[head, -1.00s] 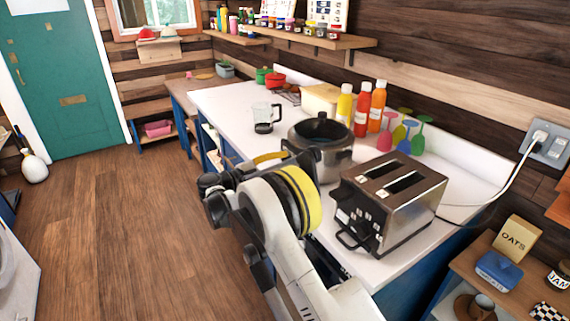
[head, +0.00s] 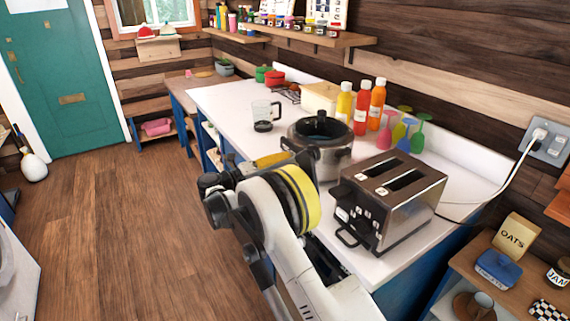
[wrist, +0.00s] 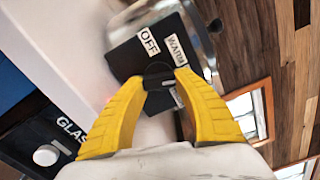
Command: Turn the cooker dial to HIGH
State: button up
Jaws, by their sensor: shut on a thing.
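The cooker (head: 322,160) is a round metal pot with a dark lid on the white counter, behind the toaster in the head view. In the wrist view its black control panel (wrist: 128,62) carries white OFF and WARM labels; another label is partly hidden behind the fingers. The small dark dial (wrist: 157,74) sits between the yellow fingertips. My gripper (wrist: 160,82) is shut on the dial. In the head view, my gripper (head: 272,159) is at the cooker's left side, largely hidden by my arm. I cannot tell where the dial points.
A toaster (head: 388,205) stands close to the right of my arm. A clear jug (head: 264,117), several sauce bottles (head: 361,108) and colourful goblets (head: 404,135) stand around the cooker. A white knob (wrist: 46,155) beside a GLAS label shows low in the wrist view.

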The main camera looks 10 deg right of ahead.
jog(key=m, duration=0.5)
jog(key=shift+w+f+m, duration=0.1)
jog(key=shift+w+m, duration=0.05)
jog(key=shift+m, duration=0.15)
jog(key=m, duration=0.5)
jog(key=shift+w+m, duration=0.1)
jog(key=shift+m, duration=0.3)
jog(key=o, duration=1.2)
jog(key=shift+f, duration=0.1)
jog(key=shift+c, duration=0.2)
jog(key=shift+a, duration=0.1)
jog(key=v, duration=1.2)
